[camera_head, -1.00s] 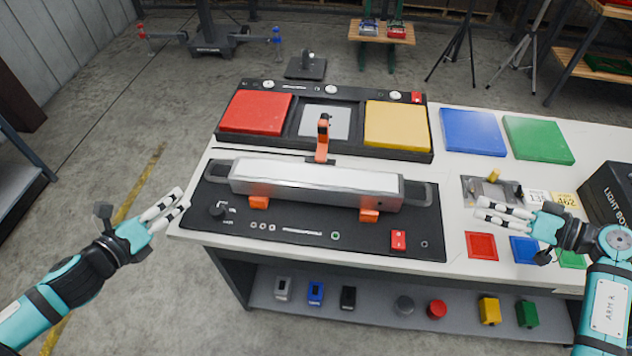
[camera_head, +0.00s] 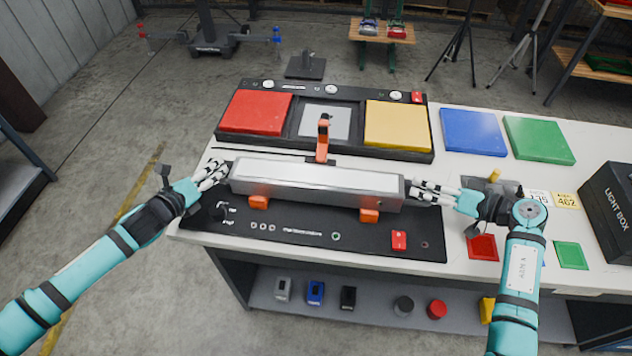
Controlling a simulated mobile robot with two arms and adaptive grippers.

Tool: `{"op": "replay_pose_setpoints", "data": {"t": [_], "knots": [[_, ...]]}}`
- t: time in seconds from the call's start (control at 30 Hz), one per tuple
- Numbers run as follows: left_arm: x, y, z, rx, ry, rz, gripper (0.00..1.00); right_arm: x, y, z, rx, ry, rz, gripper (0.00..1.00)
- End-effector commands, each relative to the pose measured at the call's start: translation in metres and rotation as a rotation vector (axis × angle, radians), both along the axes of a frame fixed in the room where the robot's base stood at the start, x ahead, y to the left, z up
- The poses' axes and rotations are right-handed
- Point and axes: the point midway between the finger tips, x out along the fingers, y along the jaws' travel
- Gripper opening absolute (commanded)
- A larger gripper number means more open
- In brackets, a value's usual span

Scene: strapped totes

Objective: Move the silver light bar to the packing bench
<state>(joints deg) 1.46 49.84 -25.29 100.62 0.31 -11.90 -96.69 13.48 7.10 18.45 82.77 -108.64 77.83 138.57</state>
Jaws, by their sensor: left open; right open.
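The silver light bar (camera_head: 310,180) lies level on a black panel (camera_head: 290,238) on the white-topped bench. It has a pale lit-looking top and a dark handle at each end. Two orange blocks (camera_head: 369,215) sit at its front edge and an orange clamp (camera_head: 323,138) stands behind its middle. My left gripper (camera_head: 216,174) is open at the left end handle. My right gripper (camera_head: 420,191) is open at the right end handle. The fingers hide much of both handles, so I cannot tell whether they touch them. I cannot tell which surface is the packing bench.
Behind the bar stands a black unit with a red pad (camera_head: 256,112) and a yellow pad (camera_head: 397,125). Blue (camera_head: 472,132) and green (camera_head: 538,139) pads lie to the right. A black light box (camera_head: 610,205) stands at the right edge. A wooden-topped table (camera_head: 383,31) is far back.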

Motion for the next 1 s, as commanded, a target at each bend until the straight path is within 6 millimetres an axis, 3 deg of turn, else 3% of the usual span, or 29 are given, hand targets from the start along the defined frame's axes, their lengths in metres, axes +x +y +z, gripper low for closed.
{"op": "replay_pose_setpoints", "data": {"t": [0.17,0.47,0.83,0.9,1.0], "knots": [[0.0101,-0.0032,-0.0025,0.001,-0.001,-0.001,0.49,0.006,0.0084,-0.003,0.0,-0.001,0.0,0.57],[0.0107,-0.0036,-0.0033,0.001,-0.001,-0.001,0.49,0.0064,0.009,-0.0035,-0.001,-0.001,0.0,0.57],[0.0103,-0.0038,-0.0035,0.002,-0.001,-0.003,0.0,0.0062,0.0088,-0.0035,-0.001,-0.001,0.0,0.08],[0.0101,-0.0042,-0.0035,0.002,-0.002,-0.004,0.0,0.0064,0.0087,-0.0036,-0.002,-0.001,-0.001,0.0],[0.0099,-0.0052,-0.0034,0.003,-0.002,-0.007,0.0,0.0065,0.0087,-0.0038,-0.002,-0.001,-0.001,0.0]]}}
